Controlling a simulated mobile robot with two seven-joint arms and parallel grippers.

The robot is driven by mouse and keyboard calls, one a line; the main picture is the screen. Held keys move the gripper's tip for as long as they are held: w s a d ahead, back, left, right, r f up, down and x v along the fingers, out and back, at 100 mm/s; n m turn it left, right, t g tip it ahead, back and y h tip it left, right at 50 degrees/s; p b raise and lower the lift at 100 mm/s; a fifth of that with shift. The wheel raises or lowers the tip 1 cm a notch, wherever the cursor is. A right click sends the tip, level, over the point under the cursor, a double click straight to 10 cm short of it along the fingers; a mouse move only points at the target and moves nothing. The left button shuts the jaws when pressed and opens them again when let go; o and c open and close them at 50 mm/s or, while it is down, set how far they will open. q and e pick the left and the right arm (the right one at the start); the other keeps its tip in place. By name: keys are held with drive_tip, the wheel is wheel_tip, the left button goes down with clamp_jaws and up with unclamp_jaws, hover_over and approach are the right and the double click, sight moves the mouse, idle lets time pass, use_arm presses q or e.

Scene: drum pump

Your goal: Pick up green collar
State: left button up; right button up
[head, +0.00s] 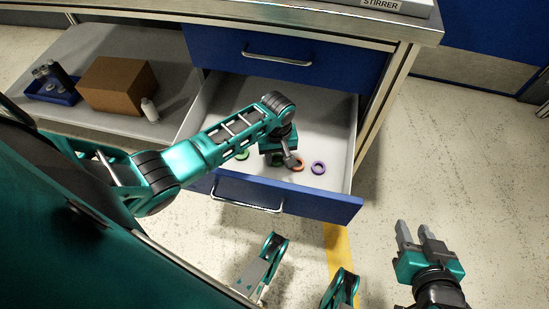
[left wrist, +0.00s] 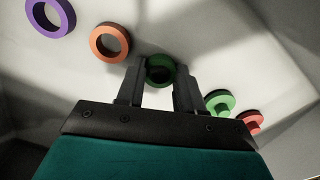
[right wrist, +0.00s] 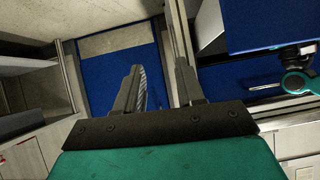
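Several ring-like parts lie in the open drawer. A dark green collar (left wrist: 160,70) sits between the fingertips of my left gripper (left wrist: 161,72) in the left wrist view; I cannot tell if the fingers touch it. A brighter green part (left wrist: 220,103) with a raised middle lies to the right; it also shows in the head view (head: 242,155). In the head view my left gripper (head: 280,159) reaches down into the drawer and largely hides the dark green collar. My right gripper (head: 418,232) is open and empty, outside the drawer at the lower right.
An orange ring (left wrist: 110,42) and a purple ring (left wrist: 50,17) lie left of the fingers; a red part (left wrist: 249,122) lies right. The drawer front (head: 310,203) and side walls surround them. A cardboard box (head: 117,84) stands on the shelf at left. Floor at right is clear.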

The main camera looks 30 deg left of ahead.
use_arm(q)
drive_tip(key=c, duration=0.3)
drive_tip(key=shift+r, duration=0.15)
drive_tip(key=shift+c, duration=0.2)
